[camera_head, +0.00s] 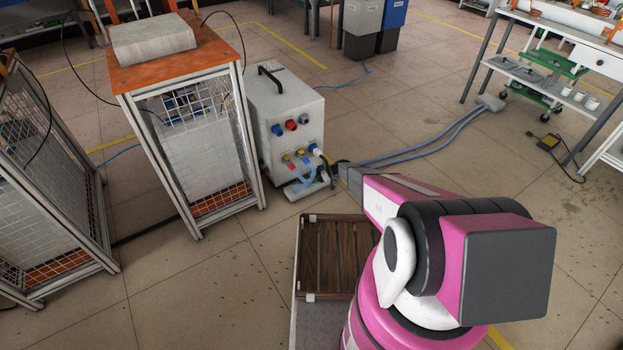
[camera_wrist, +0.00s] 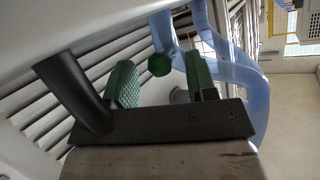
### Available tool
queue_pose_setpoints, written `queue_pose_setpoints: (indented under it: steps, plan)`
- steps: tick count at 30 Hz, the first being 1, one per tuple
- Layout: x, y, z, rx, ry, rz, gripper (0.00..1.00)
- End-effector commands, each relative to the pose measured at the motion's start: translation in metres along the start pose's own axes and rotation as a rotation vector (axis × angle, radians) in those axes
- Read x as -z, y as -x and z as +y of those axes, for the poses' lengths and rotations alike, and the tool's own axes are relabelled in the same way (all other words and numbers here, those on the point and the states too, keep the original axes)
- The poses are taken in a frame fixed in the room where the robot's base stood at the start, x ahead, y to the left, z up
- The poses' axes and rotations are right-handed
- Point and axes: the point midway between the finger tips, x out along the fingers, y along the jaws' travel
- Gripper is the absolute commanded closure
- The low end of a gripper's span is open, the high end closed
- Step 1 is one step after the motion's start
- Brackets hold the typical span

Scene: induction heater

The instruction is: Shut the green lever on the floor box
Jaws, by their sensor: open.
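The floor box (camera_head: 285,125) is a pale grey box with a black handle on top and coloured fittings on its front. Blue hoses run from its low front, and its slatted side fills the left of the wrist view. A round green end (camera_wrist: 160,65), which looks like the green lever's tip, lies between my fingers. My gripper (camera_wrist: 162,83) is open, with green-padded fingers on either side of this end. I cannot tell if either pad touches it. In the head view my arm reaches to the box's lower front; the lever cannot be made out there.
A wire-mesh cabinet (camera_head: 190,150) with an orange top stands close left of the box. Blue hoses (camera_head: 430,145) cross the floor to the right, and also pass just beyond my fingers in the wrist view. A workbench (camera_head: 590,50) stands at the far right.

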Motion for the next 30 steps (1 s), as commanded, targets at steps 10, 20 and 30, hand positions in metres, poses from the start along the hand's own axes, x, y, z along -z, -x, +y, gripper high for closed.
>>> queue_pose_setpoints:
  steps: [10,20,30]
  plan:
    - [0.000,-0.005,0.000,0.000,0.000,0.000,0.48]
    - [0.000,-0.005,0.001,0.004,0.002,-0.001,1.00]
    - [0.003,-0.007,0.009,0.122,0.051,-0.025,1.00]
